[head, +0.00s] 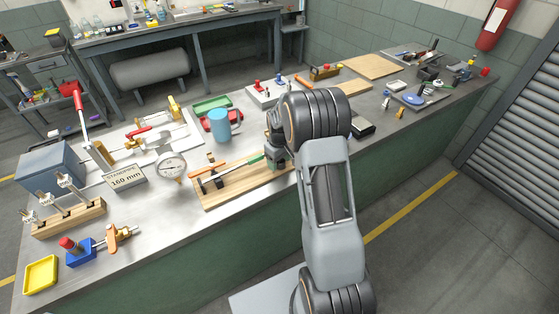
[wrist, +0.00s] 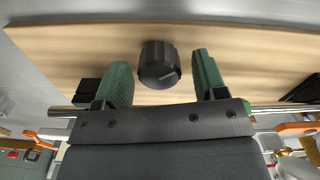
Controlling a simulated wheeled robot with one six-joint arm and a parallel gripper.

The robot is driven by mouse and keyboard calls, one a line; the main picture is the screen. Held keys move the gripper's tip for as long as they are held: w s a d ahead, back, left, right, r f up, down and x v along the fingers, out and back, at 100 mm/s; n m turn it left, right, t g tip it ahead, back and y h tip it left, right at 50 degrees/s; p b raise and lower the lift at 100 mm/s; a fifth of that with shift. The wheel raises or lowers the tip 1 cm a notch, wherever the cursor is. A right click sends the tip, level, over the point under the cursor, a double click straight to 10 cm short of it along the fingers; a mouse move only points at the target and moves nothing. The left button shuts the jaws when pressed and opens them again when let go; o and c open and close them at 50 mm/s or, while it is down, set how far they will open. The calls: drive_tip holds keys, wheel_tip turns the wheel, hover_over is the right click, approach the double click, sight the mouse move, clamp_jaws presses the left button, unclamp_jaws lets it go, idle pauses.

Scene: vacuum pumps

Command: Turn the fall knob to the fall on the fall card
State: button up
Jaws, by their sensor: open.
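The knob (wrist: 159,65) is black and round with a faceted rim, and it stands on a pale wooden board (wrist: 60,50) in the wrist view. My gripper (wrist: 163,78) is open, with one green fingertip on each side of the knob. A gap shows between the knob and each fingertip, so neither visibly touches it. In the head view the same board (head: 222,199) lies at the bench's front edge, and my wrist hides the knob there. A standing card (head: 125,178) reads "STANDARD 160 mm". No other readable card shows.
A metal rod (wrist: 60,112) runs across the board close to my gripper. A round dial gauge (head: 172,167) stands left of the board. A wooden block with several valves (head: 68,218) is at the left.

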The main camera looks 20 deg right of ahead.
drive_tip(key=shift+r, duration=0.2)
drive_tip(key=shift+r+p, duration=0.55)
drive_tip(key=shift+r, duration=0.25)
drive_tip(key=shift+r+p, duration=1.8)
drive_tip(key=shift+r, duration=1.25)
drive_tip(key=shift+c, duration=0.4)
